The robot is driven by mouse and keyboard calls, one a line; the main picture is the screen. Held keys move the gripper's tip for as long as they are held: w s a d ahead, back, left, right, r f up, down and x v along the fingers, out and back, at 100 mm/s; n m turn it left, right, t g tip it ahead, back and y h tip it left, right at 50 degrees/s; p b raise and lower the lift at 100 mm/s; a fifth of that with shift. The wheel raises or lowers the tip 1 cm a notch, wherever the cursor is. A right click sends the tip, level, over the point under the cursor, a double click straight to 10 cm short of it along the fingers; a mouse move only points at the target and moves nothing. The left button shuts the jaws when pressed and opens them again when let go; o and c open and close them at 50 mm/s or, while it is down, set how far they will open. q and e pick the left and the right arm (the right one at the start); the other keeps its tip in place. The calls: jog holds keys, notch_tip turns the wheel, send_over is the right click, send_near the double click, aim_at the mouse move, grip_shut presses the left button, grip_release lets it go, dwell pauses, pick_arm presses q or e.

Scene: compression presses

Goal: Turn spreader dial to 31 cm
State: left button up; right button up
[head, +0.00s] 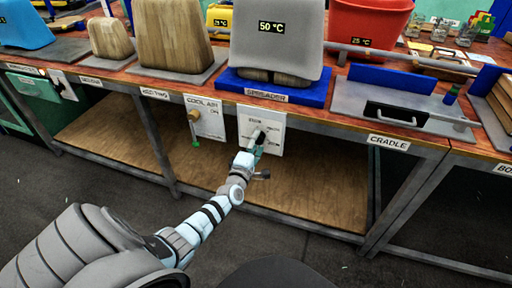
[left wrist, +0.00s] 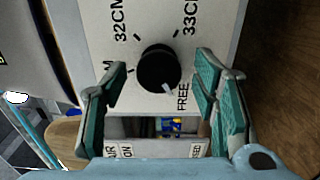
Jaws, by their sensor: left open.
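The spreader dial (left wrist: 158,66) is a round black knob on a white plate (left wrist: 100,12) in the left wrist view. Its pale pointer mark points down and slightly right, toward the FREE label. The labels 32CM and 33CM show above it; another label at the left is mostly hidden by a finger. My left gripper (left wrist: 161,72) is open, with one green-padded finger on each side of the dial, apart from it. In the head view the left gripper (head: 258,143) is at the plate (head: 275,124) under the SPREADER sign (head: 266,97). My right gripper is out of view.
A grey seat-like block reading 50 °C (head: 275,40) stands on a blue base above the plate. A COOL AIR panel (head: 204,118) with a brass-coloured knob is to the left. The CRADLE tray (head: 405,105) is to the right. The wooden shelf (head: 310,190) below is clear.

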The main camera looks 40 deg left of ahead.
pick_arm(q)
jog(key=shift+w, duration=0.2)
jog(key=c, duration=1.2)
jog(key=shift+o, duration=0.2)
